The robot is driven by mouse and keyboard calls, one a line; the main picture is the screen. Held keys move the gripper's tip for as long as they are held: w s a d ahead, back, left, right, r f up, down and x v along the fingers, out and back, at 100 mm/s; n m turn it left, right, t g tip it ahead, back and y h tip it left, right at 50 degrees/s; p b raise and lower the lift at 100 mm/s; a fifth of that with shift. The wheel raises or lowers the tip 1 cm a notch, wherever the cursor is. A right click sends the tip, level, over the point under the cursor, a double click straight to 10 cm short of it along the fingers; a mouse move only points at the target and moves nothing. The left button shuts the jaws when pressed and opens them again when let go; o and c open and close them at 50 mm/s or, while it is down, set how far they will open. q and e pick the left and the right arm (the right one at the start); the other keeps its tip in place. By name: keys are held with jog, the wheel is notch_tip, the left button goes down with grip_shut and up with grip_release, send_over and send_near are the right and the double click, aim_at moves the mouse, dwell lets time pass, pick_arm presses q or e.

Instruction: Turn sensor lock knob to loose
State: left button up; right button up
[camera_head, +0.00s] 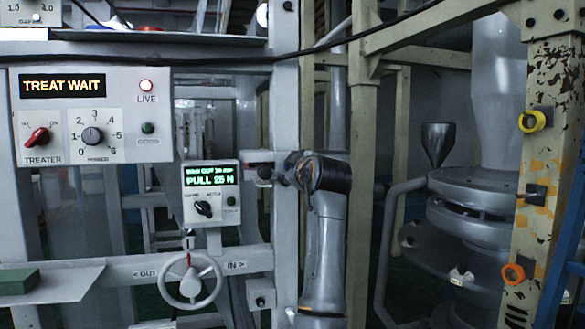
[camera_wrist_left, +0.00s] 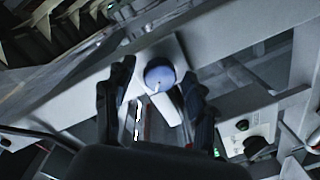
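A round blue-grey knob (camera_wrist_left: 160,75) with a pale pointer mark sits on a light plate in the left wrist view. Its lettering cannot be read there. My left gripper (camera_wrist_left: 158,72) is open, with one dark finger on each side of the knob. Gaps show between the fingers and the knob, and I cannot tell the depth between them. In the head view a grey arm link with a dark joint (camera_head: 326,174) stands beside the beam; the left fingers cannot be made out clearly there. My right gripper is in neither view.
A small panel (camera_head: 210,165) reads "PULL 25 N" and has a black knob (camera_head: 203,208). A larger panel (camera_head: 85,148) reads "TREAT WAIT". A grey handwheel (camera_head: 190,281) sits below on the rail. A patterned yellow post (camera_head: 545,90) and round grey machinery stand at right.

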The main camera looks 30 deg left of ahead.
pick_arm(q)
jog(key=shift+s+d, duration=0.1)
jog(key=v, duration=1.1)
jog(key=shift+s+d, duration=0.25)
jog(key=shift+s, duration=0.1)
